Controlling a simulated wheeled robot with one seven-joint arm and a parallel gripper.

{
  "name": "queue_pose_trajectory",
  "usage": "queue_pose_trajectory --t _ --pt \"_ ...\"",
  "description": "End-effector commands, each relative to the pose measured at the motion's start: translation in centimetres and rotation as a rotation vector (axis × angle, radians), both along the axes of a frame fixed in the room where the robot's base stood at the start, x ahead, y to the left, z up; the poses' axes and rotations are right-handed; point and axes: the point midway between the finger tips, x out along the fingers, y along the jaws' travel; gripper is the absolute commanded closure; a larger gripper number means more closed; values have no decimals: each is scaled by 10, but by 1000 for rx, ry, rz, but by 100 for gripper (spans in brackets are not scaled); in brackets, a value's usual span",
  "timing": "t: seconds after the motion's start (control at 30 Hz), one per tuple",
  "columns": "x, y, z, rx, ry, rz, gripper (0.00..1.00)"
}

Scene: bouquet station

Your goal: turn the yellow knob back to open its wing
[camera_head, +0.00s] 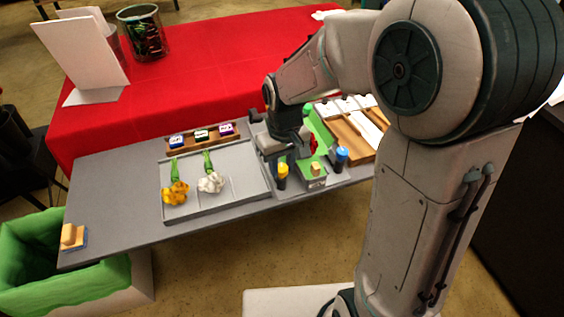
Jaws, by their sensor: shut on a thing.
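The yellow knob (282,171) stands upright on a dark base at the front of the table, left of a small green fixture (311,182). My gripper (280,160) points down right at the knob and is shut on it; the fingertips are small and partly hidden, so the exact contact is hard to see. A tan block sits on the fixture. A blue knob (341,154) stands on the fixture's right. A green panel (320,130) and a red piece (313,144) show behind the fixture. The yellow knob's wing cannot be made out clearly.
A grey tray (237,208) to the left holds a yellow flower (175,192) and a white flower (211,182). A wooden rack (208,135) stands behind it. A wooden tray (355,140) lies at right. A green-lined bin (40,260) is at far left.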

Motion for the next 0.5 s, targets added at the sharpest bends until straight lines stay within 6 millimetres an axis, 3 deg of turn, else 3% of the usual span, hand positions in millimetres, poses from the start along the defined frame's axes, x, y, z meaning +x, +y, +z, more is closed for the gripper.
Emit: queue_pose_trajectory --t 0.5 --pt "2 2 2 3 -7 289 94"
